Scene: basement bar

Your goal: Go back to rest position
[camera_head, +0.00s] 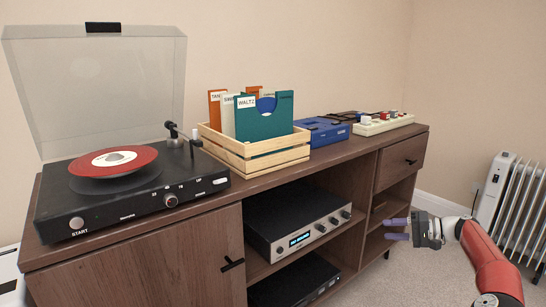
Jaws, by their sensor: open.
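My gripper (398,229) is at the lower right, in front of the right end of the wooden cabinet (150,262). Its two purple fingers point left and stand apart. Nothing shows between them. My red and white arm reaches in from the lower right corner. The gripper is below the level of the cabinet top; whether its fingertips touch the shelf edge I cannot tell.
On the cabinet stand a record player (133,190) with raised lid, a wooden crate (260,156) of record sleeves, a blue case (323,132) and a cream box (384,125) with knobs. An amplifier (300,225) sits on a shelf. A white radiator (515,205) stands right.

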